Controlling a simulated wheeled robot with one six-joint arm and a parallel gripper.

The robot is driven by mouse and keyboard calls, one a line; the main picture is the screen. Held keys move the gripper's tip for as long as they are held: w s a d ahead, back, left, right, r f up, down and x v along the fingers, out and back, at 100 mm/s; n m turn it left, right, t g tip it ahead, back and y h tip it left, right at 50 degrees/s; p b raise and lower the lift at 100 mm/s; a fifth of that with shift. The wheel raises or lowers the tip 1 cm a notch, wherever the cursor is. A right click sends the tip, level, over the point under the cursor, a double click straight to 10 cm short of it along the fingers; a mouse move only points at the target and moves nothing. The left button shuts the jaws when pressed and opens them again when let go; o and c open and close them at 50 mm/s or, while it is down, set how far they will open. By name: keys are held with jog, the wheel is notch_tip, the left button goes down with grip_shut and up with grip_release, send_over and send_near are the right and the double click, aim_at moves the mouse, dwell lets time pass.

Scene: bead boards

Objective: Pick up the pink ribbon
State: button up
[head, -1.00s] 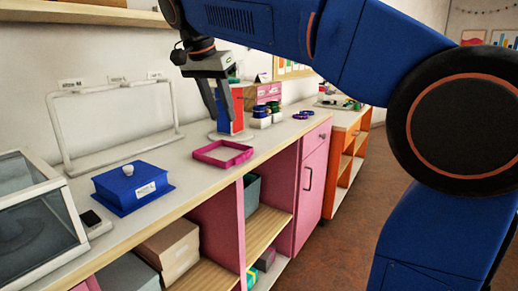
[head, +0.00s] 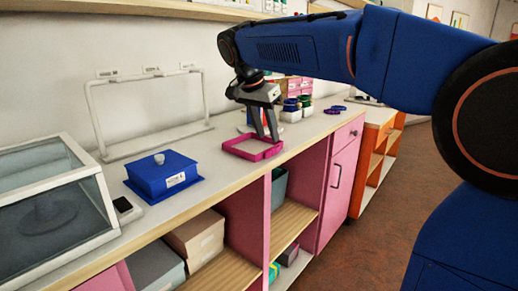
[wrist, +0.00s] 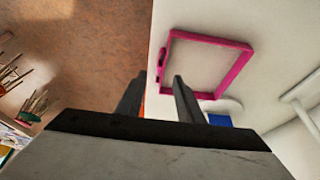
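I cannot make out a pink ribbon for certain in either view. The clearest pink thing on the counter is a flat square frame or shallow tray (head: 231,149) with low walls; it also shows in the wrist view (wrist: 205,35), and its inside looks empty. My gripper (head: 267,137) points down, its fingers overlapping the frame's far part in the head view. The frame lies beyond the fingertips and to the right.
A blue lidded box (head: 150,179), a glass case (head: 50,205) and a white wire stand (head: 95,115) are on the counter's left. Jars (head: 291,112) and blue rings (head: 335,109) stand beyond the frame. A pink cupboard (head: 340,185) is below. Bare counter separates box and frame.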

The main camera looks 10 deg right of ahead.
aim_at(272, 149)
jog(key=shift+x, duration=2.85)
grip_shut()
